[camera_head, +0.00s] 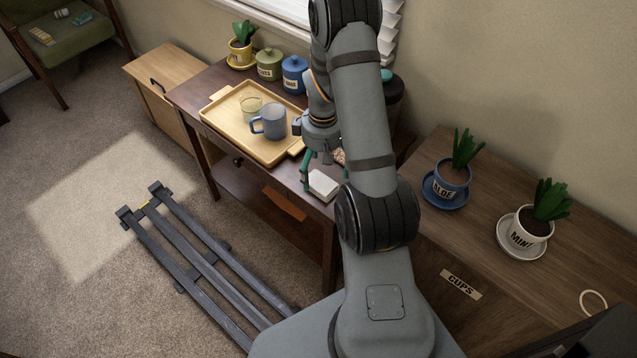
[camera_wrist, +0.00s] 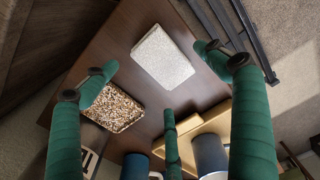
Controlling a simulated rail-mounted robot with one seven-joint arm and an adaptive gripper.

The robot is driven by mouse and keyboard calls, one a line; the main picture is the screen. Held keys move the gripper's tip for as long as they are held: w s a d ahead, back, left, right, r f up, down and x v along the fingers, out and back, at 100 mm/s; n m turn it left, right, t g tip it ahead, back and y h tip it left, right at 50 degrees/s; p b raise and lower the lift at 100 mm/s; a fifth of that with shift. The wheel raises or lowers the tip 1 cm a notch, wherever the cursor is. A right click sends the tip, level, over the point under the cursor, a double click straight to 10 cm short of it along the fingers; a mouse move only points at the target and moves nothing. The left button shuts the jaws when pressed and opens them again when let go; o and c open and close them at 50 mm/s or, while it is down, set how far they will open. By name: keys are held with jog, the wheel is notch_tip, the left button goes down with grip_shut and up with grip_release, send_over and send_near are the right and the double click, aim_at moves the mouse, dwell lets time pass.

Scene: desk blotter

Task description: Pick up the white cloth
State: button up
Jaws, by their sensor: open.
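The white cloth (camera_head: 323,185) is a small folded block lying flat on the dark brown desk, near its front edge. In the wrist view the cloth (camera_wrist: 162,57) lies between and beyond the fingertips, with bare desk around it. My gripper (camera_head: 318,172), with green fingers, is above the desk just behind the cloth and is partly hidden by my arm. In the wrist view my gripper (camera_wrist: 160,80) has its fingers spread wide, with nothing between them; I see no contact with the cloth.
A speckled brown-and-white item (camera_wrist: 115,107) lies beside the cloth. Jars (camera_head: 294,75) stand behind. A cabinet with potted plants (camera_head: 452,172) is at right.

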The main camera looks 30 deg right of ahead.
aim_at(324, 179)
jog(key=shift+s+d+f, duration=0.1)
jog(key=shift+s+f, duration=0.05)
jog(key=shift+f, duration=0.8)
jog(key=shift+s+d+f, duration=0.1)
jog(key=shift+s+f, duration=0.05)
jog(key=shift+f, duration=0.75)
jog(key=shift+c, duration=1)
jog(key=shift+a, duration=0.1)
jog(key=c, duration=1)
jog(key=shift+o, duration=0.2)
jog(key=shift+r, duration=0.1)
notch_tip(324, 179, up, 4)
jog(key=shift+w+r, duration=0.1)
jog(key=shift+w, duration=0.05)
jog(key=s+d+r, duration=0.5)
jog(key=d+r, duration=0.1)
jog(key=d, duration=0.4)
jog(key=shift+s+d+r, duration=0.2)
jog(key=shift+s+r, duration=0.1)
jog(key=shift+r, duration=0.05)
jog(key=o, duration=0.4)
jog(key=shift+c, duration=1.1)
